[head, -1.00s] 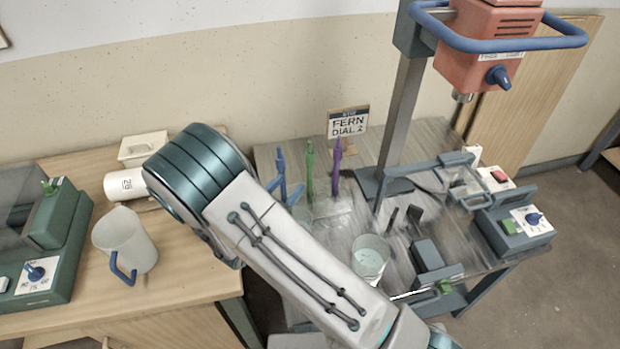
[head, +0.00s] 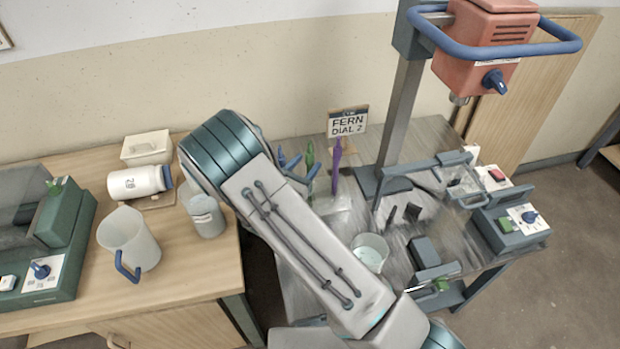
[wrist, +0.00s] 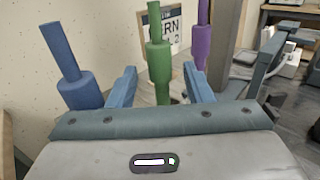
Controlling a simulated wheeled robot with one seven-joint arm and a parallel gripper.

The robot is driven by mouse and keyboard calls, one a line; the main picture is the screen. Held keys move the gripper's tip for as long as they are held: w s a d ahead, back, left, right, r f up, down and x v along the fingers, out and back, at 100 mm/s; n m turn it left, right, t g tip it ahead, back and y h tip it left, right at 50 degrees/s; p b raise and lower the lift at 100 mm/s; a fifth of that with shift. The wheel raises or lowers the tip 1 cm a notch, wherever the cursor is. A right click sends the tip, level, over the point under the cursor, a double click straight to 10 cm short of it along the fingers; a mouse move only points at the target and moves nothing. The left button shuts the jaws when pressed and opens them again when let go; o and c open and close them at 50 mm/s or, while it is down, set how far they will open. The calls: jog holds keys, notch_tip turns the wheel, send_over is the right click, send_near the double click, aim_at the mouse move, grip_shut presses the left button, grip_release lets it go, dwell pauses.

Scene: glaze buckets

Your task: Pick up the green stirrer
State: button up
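The green stirrer (head: 309,158) stands upright on the grey bench in the head view, partly hidden by my arm. In the wrist view the green stirrer (wrist: 159,65) stands straight ahead, in line with the gap between my fingers. My gripper (wrist: 160,86) is open, with one blue finger on each side of that gap and nothing held. I cannot tell whether the stirrer is between the fingertips or just beyond them.
A blue stirrer (wrist: 72,65) stands left of the green one and a purple stirrer (wrist: 203,40) stands right. The sign (head: 347,121) is behind them. A mixer post (head: 400,115) rises to the right. A clear bucket (head: 370,252) sits near my arm.

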grip_shut()
notch_tip(320, 180, up, 19)
jog(key=p, duration=0.5)
dwell(1.5)
jog(key=shift+d, duration=0.1)
